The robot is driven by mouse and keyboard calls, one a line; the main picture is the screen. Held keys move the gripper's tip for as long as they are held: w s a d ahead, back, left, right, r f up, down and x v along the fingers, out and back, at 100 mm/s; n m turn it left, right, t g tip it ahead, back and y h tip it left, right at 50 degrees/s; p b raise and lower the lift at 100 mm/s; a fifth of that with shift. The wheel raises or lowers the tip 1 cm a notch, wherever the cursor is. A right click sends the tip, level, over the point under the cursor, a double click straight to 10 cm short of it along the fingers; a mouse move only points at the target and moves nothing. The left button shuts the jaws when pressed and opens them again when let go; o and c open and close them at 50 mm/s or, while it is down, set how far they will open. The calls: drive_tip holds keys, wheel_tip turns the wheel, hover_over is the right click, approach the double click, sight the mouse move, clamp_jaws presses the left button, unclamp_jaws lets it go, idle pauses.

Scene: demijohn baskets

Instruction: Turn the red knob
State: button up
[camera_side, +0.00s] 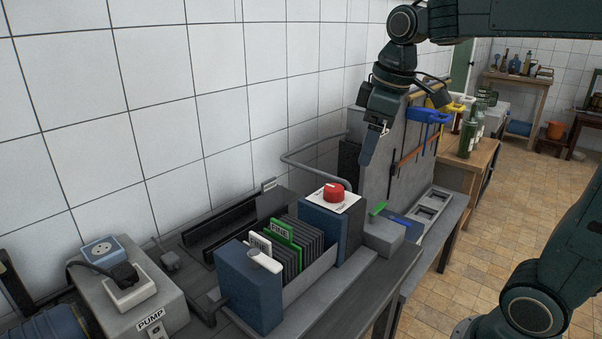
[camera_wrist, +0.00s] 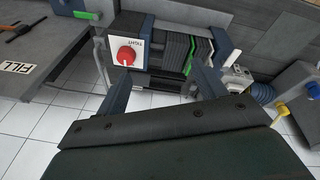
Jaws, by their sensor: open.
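The red knob (camera_side: 333,193) sits on a white plate (camera_side: 346,204) on top of the dark blue end block of a filter press (camera_side: 330,226). In the wrist view the red knob (camera_wrist: 126,56) shows at the upper left of centre, on its white plate with dark lettering. My gripper (camera_side: 370,150) hangs above and to the right of the knob in the side view, apart from it. In the wrist view its two fingers (camera_wrist: 156,80) stand wide apart with nothing between them.
Dark plates with green and white tags (camera_side: 283,232) stand in the press beside the knob. A bent grey pipe (camera_side: 310,165) runs behind it. A grey panel with hung tools (camera_side: 410,150) stands close to my gripper. A pump box (camera_side: 140,300) is at lower left.

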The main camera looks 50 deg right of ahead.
drive_tip(key=w+d+n+g, duration=0.1)
drive_tip(key=w+d+n, duration=0.1)
drive_tip(key=w+d, duration=0.35)
drive_tip(key=n+g, duration=0.2)
drive_tip(key=n, duration=0.1)
hover_over(334, 187)
wheel_tip(334, 187, down, 5)
drive_tip(key=shift+r, duration=0.1)
wheel_tip(334, 187, down, 14)
drive_tip(key=shift+r, duration=0.1)
idle(0.4)
drive_tip(key=c, duration=1)
